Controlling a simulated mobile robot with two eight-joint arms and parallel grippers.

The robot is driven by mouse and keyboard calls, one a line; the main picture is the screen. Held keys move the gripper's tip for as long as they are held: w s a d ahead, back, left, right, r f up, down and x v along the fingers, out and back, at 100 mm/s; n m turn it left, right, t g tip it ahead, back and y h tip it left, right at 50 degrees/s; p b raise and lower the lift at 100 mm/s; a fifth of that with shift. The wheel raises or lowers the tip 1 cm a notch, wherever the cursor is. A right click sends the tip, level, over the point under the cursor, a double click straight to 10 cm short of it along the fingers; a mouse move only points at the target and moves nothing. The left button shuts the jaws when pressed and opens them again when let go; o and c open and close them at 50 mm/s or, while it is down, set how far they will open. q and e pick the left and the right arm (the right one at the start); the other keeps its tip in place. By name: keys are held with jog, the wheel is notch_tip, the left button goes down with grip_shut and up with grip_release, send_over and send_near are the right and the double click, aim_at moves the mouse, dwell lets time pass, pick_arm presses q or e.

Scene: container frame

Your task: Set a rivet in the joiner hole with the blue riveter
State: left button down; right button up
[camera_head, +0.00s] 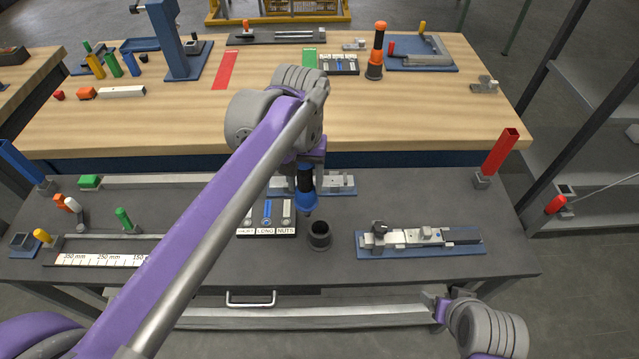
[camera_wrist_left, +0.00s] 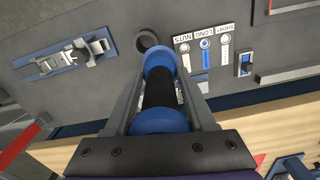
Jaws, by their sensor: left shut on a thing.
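The blue riveter (camera_head: 306,196), with blue ends and a black middle, is upright in my left gripper (camera_head: 310,170). Its tip is just above and slightly left of the dark round cup (camera_head: 319,241) on the grey bench. In the left wrist view the riveter (camera_wrist_left: 160,92) sits between both fingers, and the cup (camera_wrist_left: 147,39) shows beyond its far end. A metal profile with a joiner and clamp (camera_head: 420,238) lies on a blue base to the right; it also shows in the left wrist view (camera_wrist_left: 75,55). I cannot make out the hole.
A tray labelled SHORT, LONG and NUTS (camera_head: 267,230) is left of the cup. Another blue-based fixture (camera_head: 340,184) is behind the riveter. An orange riveter (camera_head: 378,45) stands on the wooden table. A red upright holder (camera_head: 501,152) is at the right edge. Bare bench lies between cup and fixture.

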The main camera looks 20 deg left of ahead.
pick_arm(q)
jog(key=a, duration=1.1)
notch_tip(320, 180, down, 7)
jog(key=b, duration=0.4)
jog(key=shift+s+a+f, duration=0.15)
jog(key=shift+s, duration=0.05)
pick_arm(e)
jog(key=shift+s+f, duration=0.3)
jog(key=shift+f, duration=0.6)
jog(key=shift+s+f, duration=0.3)
jog(key=shift+f, duration=0.55)
jog(key=shift+s+f, duration=0.3)
jog(key=shift+f, duration=0.6)
jog(key=shift+r, duration=0.2)
